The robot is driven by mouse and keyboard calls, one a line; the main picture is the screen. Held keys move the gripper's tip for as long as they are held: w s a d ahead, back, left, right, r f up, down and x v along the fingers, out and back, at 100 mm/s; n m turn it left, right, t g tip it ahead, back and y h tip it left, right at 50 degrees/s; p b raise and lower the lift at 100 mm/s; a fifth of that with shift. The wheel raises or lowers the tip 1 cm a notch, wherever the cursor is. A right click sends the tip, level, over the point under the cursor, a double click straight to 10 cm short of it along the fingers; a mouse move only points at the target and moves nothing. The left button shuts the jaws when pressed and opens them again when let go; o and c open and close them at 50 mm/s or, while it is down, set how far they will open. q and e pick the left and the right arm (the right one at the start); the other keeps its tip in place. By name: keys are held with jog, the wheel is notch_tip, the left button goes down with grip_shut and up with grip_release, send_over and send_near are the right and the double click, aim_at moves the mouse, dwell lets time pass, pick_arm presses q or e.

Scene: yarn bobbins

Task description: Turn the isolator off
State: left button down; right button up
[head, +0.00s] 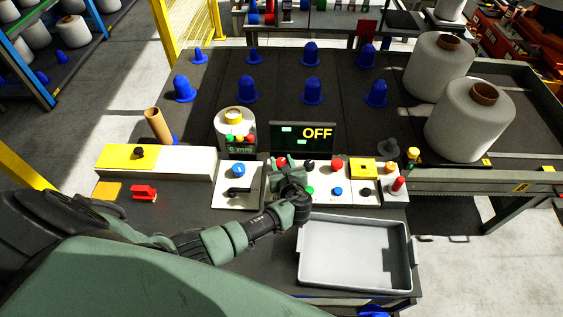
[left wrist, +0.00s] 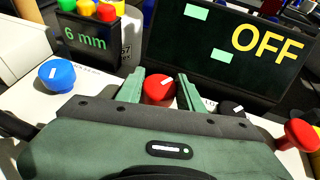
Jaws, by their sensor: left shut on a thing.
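A red rotary knob with a white mark (left wrist: 157,88) stands on the white control panel in the left wrist view; its label cannot be read. My left gripper (left wrist: 160,92) has one green finger on each side of it and is shut on it. In the head view the left gripper (head: 285,172) is over the panel and the red knob (head: 281,162) shows at its tip. The black display (head: 302,137) behind reads OFF in yellow. It also fills the upper right of the left wrist view (left wrist: 222,40). My right gripper is not in view.
Beside the gripper are a blue knob (head: 238,170), a black lever (head: 240,190) and another red button (head: 337,165). A small "6 mm" display (head: 242,149) stands behind left. A grey tray (head: 354,285) lies in front. A red handle (head: 144,193) is at left.

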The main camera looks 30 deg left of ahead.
pick_arm(q)
jog(key=n+g+y+b, duration=0.2)
jog(key=n+g, duration=0.1)
jog(key=shift+f+n+y, duration=0.15)
jog(key=shift+n+y, duration=0.15)
jog(key=shift+y, duration=0.1)
jog(key=shift+n+g+y+b, duration=0.7)
jog(key=shift+n+g+b, duration=0.4)
jog(key=shift+g+b, duration=0.1)
jog(key=shift+n+g, duration=0.3)
jog(key=shift+r, duration=0.2)
jog(key=c, duration=0.9)
grip_release()
jog(key=v, duration=0.7)
jog(key=shift+s+d+b, duration=0.1)
jog(key=shift+d+b, duration=0.25)
